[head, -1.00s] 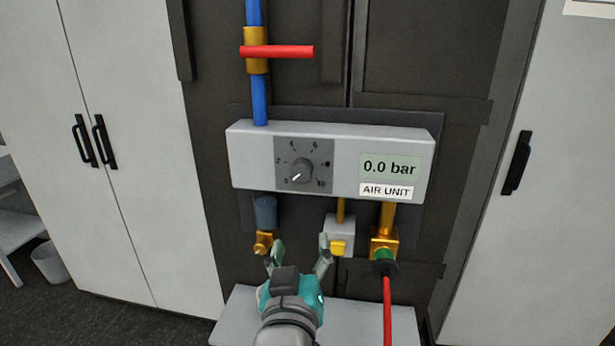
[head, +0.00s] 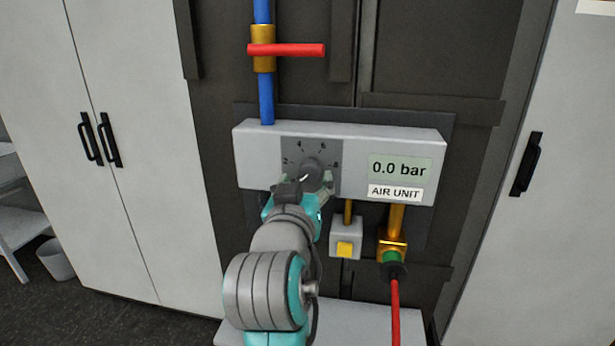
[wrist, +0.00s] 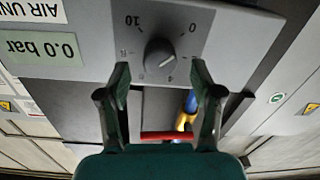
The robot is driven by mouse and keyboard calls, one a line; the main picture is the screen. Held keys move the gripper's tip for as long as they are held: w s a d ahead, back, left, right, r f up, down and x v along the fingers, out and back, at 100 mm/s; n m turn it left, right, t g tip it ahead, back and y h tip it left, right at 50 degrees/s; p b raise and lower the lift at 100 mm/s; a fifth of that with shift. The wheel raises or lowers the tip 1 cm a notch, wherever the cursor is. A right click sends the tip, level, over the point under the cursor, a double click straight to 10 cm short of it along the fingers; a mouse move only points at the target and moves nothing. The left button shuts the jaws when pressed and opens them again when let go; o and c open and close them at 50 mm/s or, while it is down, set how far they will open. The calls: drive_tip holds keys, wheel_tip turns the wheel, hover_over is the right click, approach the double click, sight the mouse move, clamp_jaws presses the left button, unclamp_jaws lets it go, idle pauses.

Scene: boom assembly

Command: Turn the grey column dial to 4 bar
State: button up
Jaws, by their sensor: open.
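The grey column dial (head: 312,168) is a round dark knob on a grey scale plate on the front of the air unit. In the wrist view the dial (wrist: 159,53) appears upside down, with 0 and 10 on its scale. The display (head: 399,168) reads 0.0 bar. My gripper (head: 308,187) is at the dial's lower side in the head view and covers the low part of the scale. In the wrist view my gripper (wrist: 161,72) is open, its fingertips apart on either side of the knob's near edge, with no clear contact. The knob's pointer is hard to read.
A blue pipe with a red-handled valve (head: 287,50) rises above the air unit. Below the unit are a yellow button box (head: 345,240) and a brass fitting with a red hose (head: 394,310). Pale cabinets (head: 130,130) stand on both sides.

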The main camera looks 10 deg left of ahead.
sight(309, 171)
drive_tip(key=shift+w, duration=1.3)
drive_tip(key=shift+c, duration=0.3)
drive_tip(key=c, duration=1.1)
